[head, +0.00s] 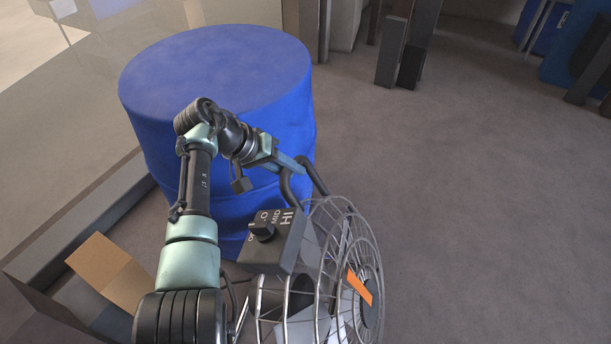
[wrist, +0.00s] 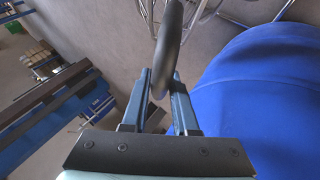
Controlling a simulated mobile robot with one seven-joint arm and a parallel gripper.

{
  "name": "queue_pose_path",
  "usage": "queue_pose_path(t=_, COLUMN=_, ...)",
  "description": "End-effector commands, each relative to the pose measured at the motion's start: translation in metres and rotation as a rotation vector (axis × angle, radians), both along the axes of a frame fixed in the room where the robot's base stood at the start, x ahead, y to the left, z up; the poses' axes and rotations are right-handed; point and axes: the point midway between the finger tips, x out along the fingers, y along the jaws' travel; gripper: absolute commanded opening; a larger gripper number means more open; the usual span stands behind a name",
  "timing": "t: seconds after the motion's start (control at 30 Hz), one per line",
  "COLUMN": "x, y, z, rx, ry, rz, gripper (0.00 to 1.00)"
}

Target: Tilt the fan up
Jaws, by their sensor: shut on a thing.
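The fan (head: 345,270) has a round wire cage with an orange strip at its front. A dark control box (head: 275,240) with a knob and speed marks sits on its back. A black curved handle (head: 318,178) rises from the top of the fan. My gripper (head: 303,164) is at the top of this handle, with its fingers on it. In the wrist view, my gripper (wrist: 160,78) has its two blue fingers on either side of the handle (wrist: 169,42). The lower part of the fan is cut off in the head view.
A large blue drum (head: 215,70) stands behind the fan and my arm; it also fills the right of the wrist view (wrist: 265,95). An open cardboard box (head: 110,272) lies at lower left. Dark posts (head: 405,45) stand at the back.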

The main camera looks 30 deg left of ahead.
Motion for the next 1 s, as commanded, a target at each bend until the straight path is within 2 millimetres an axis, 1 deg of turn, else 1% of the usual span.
queue_pose_path(t=0.03, x=-0.0010, y=0.0055, z=-0.0064, rx=0.003, ry=-0.002, rz=-0.001, gripper=0.00)
queue_pose_path(t=0.2, x=-0.0027, y=0.0127, z=-0.0089, rx=0.004, ry=-0.006, rz=-0.010, gripper=0.00)
queue_pose_path(t=0.63, x=-0.0035, y=0.0137, z=-0.0090, rx=0.004, ry=-0.004, rz=-0.015, gripper=0.00)
queue_pose_path(t=0.67, x=-0.0035, y=0.0137, z=-0.0091, rx=0.004, ry=-0.004, rz=-0.015, gripper=0.31)
queue_pose_path(t=0.8, x=-0.0034, y=0.0134, z=-0.0088, rx=0.004, ry=-0.004, rz=-0.015, gripper=0.56)
queue_pose_path(t=1.0, x=-0.0030, y=0.0131, z=-0.0081, rx=0.002, ry=-0.006, rz=-0.015, gripper=0.57)
